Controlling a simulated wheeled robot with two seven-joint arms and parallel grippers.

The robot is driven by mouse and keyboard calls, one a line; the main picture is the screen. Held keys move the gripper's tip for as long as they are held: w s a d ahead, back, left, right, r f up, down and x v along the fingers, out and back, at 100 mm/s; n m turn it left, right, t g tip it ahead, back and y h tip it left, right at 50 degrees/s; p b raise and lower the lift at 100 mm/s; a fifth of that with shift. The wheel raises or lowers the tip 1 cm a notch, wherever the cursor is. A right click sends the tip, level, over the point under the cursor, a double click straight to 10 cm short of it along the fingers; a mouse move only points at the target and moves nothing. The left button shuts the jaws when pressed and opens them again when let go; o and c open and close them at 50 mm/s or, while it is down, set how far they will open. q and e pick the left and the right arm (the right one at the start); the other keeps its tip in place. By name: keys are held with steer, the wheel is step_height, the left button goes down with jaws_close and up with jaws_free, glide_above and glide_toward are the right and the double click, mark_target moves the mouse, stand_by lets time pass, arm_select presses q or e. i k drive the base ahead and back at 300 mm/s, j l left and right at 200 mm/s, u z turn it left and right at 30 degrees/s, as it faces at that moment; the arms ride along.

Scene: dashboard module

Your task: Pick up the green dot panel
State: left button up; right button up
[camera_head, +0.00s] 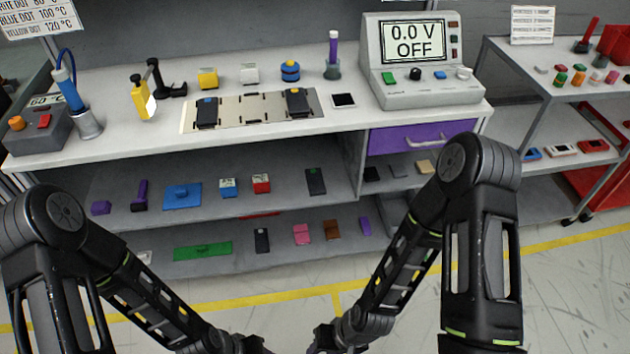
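A dark, upright-looking panel (315,181) lies on the middle shelf under the bench, right of the small red block. It seems to bear a small green mark, but it is too small to be sure. Two similar dark panels sit on the beige plate on the bench top: one with a blue dot (207,112), one with an orange-yellow dot (297,101). Another dark panel (262,240) with a pale dot is on the bottom shelf. My two arms reach down to the bottom middle of the picture; the fingers of both grippers are out of frame.
The bench top holds a power unit (422,60) reading 0.0 V OFF, a soldering iron stand (87,122) and a beige plate (250,108). A purple drawer (415,138) is shut. A green board (202,251) lies on the bottom shelf. A side rack (560,130) stands right.

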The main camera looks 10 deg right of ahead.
mark_target(314, 178)
steer(key=i+l, duration=0.15)
steer(key=l, duration=0.25)
steer(key=i+l, duration=0.1)
steer(key=l, duration=0.3)
steer(key=i+l, duration=0.15)
steer(key=l, duration=0.3)
steer(key=i+l, duration=0.1)
steer(key=l, duration=0.3)
steer(key=i+l, duration=0.15)
steer(key=l, duration=0.25)
steer(key=i+l, duration=0.1)
steer(key=l, duration=0.3)
steer(key=i+l, duration=0.15)
steer(key=l, duration=0.25)
